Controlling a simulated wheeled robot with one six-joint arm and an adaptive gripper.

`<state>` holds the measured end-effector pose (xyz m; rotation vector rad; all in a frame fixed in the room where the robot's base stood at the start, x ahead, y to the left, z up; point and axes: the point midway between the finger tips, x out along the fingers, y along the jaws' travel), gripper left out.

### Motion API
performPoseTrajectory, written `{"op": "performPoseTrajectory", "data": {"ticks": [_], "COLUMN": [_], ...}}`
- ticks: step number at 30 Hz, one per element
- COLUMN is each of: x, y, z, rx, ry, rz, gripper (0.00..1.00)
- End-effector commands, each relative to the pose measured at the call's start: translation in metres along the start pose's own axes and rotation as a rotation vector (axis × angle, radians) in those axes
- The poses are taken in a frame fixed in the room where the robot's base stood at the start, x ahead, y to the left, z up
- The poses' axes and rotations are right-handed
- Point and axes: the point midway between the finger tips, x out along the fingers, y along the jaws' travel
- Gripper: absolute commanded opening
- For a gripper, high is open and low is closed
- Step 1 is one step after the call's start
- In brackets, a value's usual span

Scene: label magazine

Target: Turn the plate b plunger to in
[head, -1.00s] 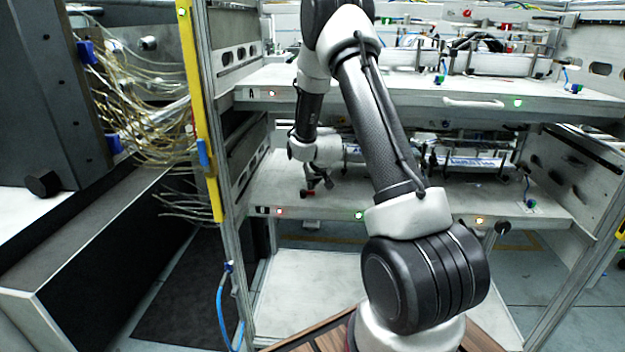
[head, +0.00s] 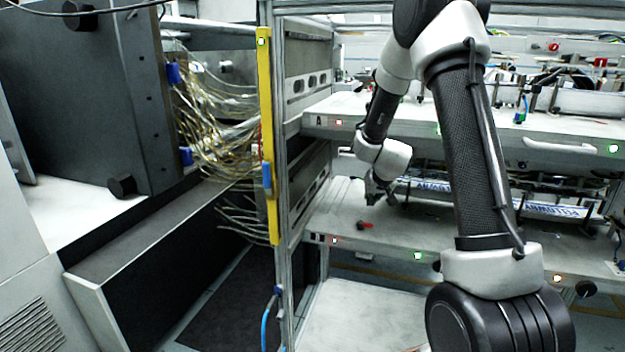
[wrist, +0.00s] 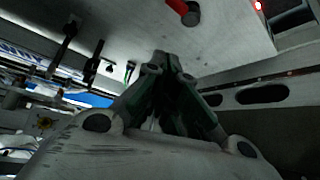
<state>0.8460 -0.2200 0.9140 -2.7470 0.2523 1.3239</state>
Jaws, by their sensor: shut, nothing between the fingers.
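Plate b appears to be the lower shelf (head: 330,215) of the rack. A small red piece with a dark round knob (head: 364,225) sits near its left front edge; I take it for the plunger. It also shows at the top of the wrist view (wrist: 188,12). Whether it is in or out is too small to tell. My gripper (head: 374,200) is shut and empty, just behind the red piece and apart from it in the picture. In the wrist view my closed fingers (wrist: 163,62) point at the plate, with the red piece off to one side.
The upper shelf (head: 440,118) lies above my gripper, with a handle (head: 560,146) on its front. The rack's slotted side wall (head: 310,100) stands at left, beside a yellow strip (head: 266,130) and loose wires (head: 215,110). Labelled blue-white units (head: 550,208) stand farther right on the lower shelf.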

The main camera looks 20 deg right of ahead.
Motion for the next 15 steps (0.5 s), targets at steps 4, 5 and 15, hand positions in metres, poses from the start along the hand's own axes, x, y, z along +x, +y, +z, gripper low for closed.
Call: {"op": "performPoseTrajectory", "data": {"ticks": [4,5,15], "x": [0.0,0.0,-0.084], "y": [-0.003,-0.005,-0.027], "z": [0.007,0.012,0.113], "rx": [0.032,0.04,0.054], "ry": [-0.031,-0.052,-0.464], "rz": [-0.013,-0.023,-0.126], "gripper": [0.0,0.0,0.0]}}
